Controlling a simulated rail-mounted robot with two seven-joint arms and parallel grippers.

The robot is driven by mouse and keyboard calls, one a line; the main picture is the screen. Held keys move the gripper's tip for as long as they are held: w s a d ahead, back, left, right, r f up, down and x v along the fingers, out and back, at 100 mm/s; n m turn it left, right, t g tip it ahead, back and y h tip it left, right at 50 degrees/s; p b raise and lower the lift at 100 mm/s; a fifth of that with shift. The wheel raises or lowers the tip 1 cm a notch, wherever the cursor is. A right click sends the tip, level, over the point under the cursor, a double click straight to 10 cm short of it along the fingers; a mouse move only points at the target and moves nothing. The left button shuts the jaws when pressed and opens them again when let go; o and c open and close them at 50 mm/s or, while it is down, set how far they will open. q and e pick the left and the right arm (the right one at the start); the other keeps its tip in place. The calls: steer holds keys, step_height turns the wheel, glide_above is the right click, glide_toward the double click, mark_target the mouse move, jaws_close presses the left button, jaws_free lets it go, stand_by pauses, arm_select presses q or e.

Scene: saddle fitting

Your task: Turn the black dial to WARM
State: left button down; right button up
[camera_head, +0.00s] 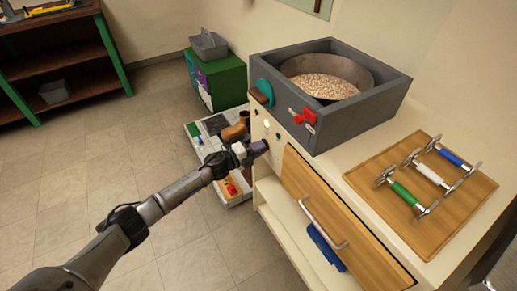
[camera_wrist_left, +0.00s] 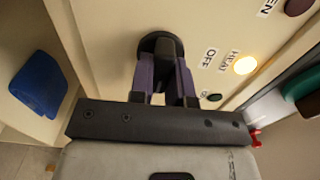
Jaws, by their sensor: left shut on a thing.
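The black dial (camera_wrist_left: 160,42) sits on the cream front panel of the cabinet, in the upper middle of the left wrist view. My left gripper (camera_wrist_left: 166,62) is shut on the dial, with one purple finger on each side of it. In the head view my left gripper (camera_head: 260,147) is at the cabinet's front, and it hides the dial there. A label reading OFF (camera_wrist_left: 209,58) is to the right of the dial. I cannot make out a WARM label or which mark the dial points at. My right gripper is in neither view.
A lit yellow lamp (camera_wrist_left: 245,65) is beside a label that seems to read HEAT. A wooden drawer front (camera_head: 335,215) with a metal handle is right of my gripper. A grey box (camera_head: 330,90) with a pan of grains stands above. A low tray (camera_head: 235,180) is on the floor.

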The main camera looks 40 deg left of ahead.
arm_select(q)
steer(key=c, duration=1.1)
jaws_free()
steer(key=shift+s, duration=0.1)
steer(key=shift+p+v, duration=1.65)
steer(key=shift+v, duration=5.15)
steer(key=shift+a, duration=0.15)
